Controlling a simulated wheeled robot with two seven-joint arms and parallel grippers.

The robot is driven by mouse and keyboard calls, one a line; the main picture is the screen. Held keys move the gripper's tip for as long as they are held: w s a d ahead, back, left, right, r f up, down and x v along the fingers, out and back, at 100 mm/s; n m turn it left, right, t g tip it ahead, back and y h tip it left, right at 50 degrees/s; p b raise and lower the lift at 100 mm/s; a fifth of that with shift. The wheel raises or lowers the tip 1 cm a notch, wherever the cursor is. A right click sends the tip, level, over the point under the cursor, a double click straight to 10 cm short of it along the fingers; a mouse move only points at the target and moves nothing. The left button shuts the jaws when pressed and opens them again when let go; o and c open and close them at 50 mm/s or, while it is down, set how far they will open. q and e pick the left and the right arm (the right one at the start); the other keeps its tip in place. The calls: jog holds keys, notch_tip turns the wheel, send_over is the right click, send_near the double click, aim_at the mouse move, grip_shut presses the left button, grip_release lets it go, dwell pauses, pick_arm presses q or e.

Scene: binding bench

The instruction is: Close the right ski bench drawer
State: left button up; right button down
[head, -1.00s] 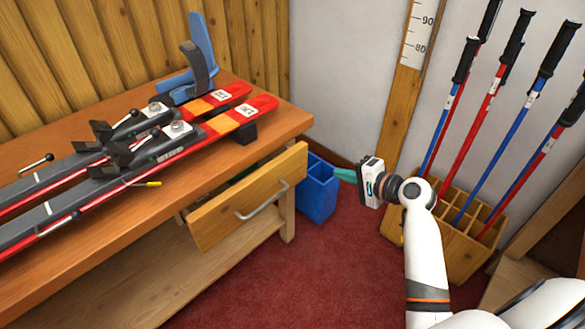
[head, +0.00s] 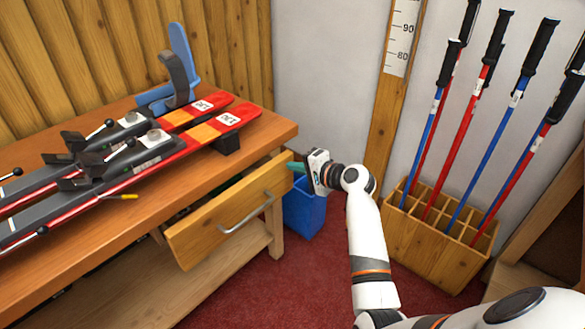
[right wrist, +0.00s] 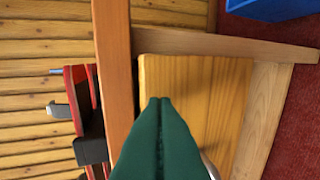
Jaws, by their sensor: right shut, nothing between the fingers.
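The right ski bench drawer (head: 205,222) stands pulled out under the bench top, its wooden front tilted across the head view with a curved metal handle (head: 247,214). In the right wrist view the drawer front (right wrist: 205,85) lies just beyond my fingers, with a bit of the handle (right wrist: 211,165) beside them. My right gripper (head: 292,166) has teal fingers, shut and empty, near the right end of the drawer front. The fingertips (right wrist: 160,100) overlap the front in the wrist view; I cannot tell whether they touch it. My left gripper is not in view.
Red skis (head: 190,140) lie on the wooden bench (head: 272,130) with a blue clamp-like piece (head: 180,60). A blue bin (head: 305,212) stands on the red floor behind my gripper. A wooden rack (head: 435,245) with ski poles stands at the right.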

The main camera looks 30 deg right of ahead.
aim_at(282, 158)
jog(key=shift+w+a, duration=0.25)
jog(key=shift+w, duration=0.35)
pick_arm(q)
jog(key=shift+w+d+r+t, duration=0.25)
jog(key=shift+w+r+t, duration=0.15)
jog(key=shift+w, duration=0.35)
pick_arm(e)
jog(key=shift+w, duration=0.1)
jog(key=w, duration=0.1)
jog(key=w+a, duration=0.1)
jog(key=w, duration=0.2)
jog(key=shift+w+a, duration=0.1)
jog(key=shift+a, duration=0.15)
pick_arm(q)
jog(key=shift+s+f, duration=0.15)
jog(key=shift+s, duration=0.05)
